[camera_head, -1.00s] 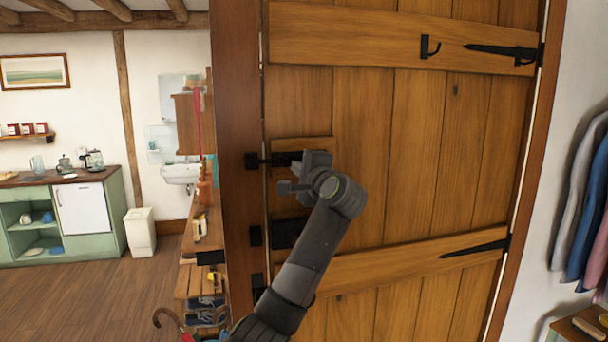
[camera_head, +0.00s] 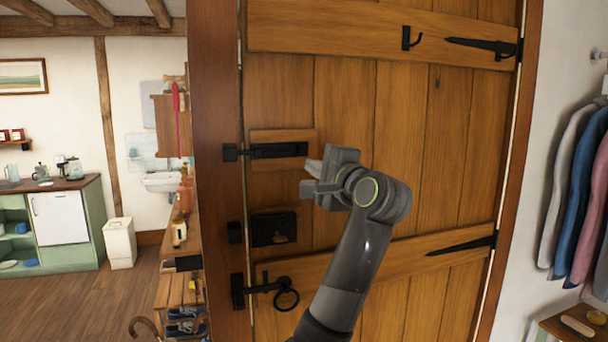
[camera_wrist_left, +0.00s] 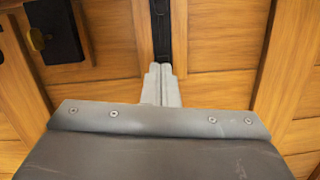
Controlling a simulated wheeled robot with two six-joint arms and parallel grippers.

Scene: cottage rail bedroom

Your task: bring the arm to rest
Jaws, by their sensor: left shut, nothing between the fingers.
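My left gripper (camera_head: 309,178) is shut and empty in front of the wooden door (camera_head: 355,110), just right of the black slide bolt (camera_head: 280,150). In the left wrist view its two fingertips (camera_wrist_left: 160,75) are together, pointing at the door boards, with a black bar (camera_wrist_left: 161,30) beyond them. I cannot tell from these views whether the fingers touch the door. The black lock box (camera_head: 274,229) and the latch with a ring (camera_head: 286,298) show below the bolt. The lock box also shows in the left wrist view (camera_wrist_left: 55,32). My right gripper is out of view.
The door sits in a dark wooden frame (camera_head: 215,150). A shelf unit (camera_head: 180,240) with shoes stands left of it, and a white bin (camera_head: 120,243) and green cabinet (camera_head: 65,222) are farther back. Hanging clothes (camera_head: 575,190) and a small table (camera_head: 575,325) are at right.

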